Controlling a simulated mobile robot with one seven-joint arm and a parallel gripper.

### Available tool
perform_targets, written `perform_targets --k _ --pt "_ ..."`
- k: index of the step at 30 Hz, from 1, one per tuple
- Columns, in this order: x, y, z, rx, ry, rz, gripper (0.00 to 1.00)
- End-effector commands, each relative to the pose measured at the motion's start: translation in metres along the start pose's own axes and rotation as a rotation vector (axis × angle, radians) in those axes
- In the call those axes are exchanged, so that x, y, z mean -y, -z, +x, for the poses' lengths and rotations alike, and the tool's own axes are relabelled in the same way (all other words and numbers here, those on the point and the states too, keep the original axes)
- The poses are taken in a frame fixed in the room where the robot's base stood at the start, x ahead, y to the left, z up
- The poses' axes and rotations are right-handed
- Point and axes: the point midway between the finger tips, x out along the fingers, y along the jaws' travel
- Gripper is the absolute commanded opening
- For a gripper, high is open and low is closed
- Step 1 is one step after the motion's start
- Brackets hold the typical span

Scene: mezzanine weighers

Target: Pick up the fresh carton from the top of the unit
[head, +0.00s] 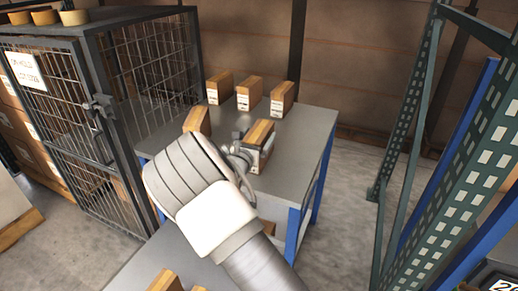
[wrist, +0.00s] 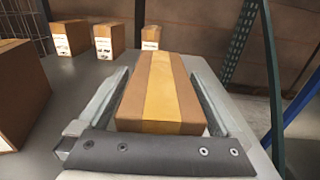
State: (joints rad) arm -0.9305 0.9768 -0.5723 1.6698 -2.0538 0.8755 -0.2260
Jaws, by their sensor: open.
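A brown carton (wrist: 160,92) with a yellow tape stripe lies on the grey top of the unit (head: 290,168). In the wrist view it sits between the two open fingers of my gripper (wrist: 160,105), with one finger along each side. In the head view my gripper (head: 252,155) is low over the unit top, around this carton (head: 261,133), partly hidden by my wrist. I cannot tell whether the fingers touch it. Similar cartons stand in a row at the back: left (head: 219,88), middle (head: 249,93) and right (head: 282,99). Another carton (head: 197,120) stands to the left of my gripper.
A wire cage (head: 60,110) with a latched door stands to the left. A green perforated rack upright (head: 405,130) stands to the right, with clear floor before it. More cartons (head: 165,281) show at the bottom edge.

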Motion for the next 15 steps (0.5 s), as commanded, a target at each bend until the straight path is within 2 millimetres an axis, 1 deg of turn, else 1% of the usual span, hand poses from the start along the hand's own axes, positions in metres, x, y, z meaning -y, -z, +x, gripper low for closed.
perform_targets --k 1,3,9,11,15 --pt "0.0000 0.0003 0.0046 0.001 0.000 0.000 1.00" --pt "-0.0001 -0.0004 0.0075 0.001 0.000 0.000 1.00" --pt "-0.0002 -0.0009 0.0079 0.001 -0.001 0.000 1.00" --pt "-0.0002 -0.0009 0.0078 0.001 -0.001 0.000 0.91" --pt "-0.0002 -0.0009 0.0076 0.001 -0.001 0.000 0.66"
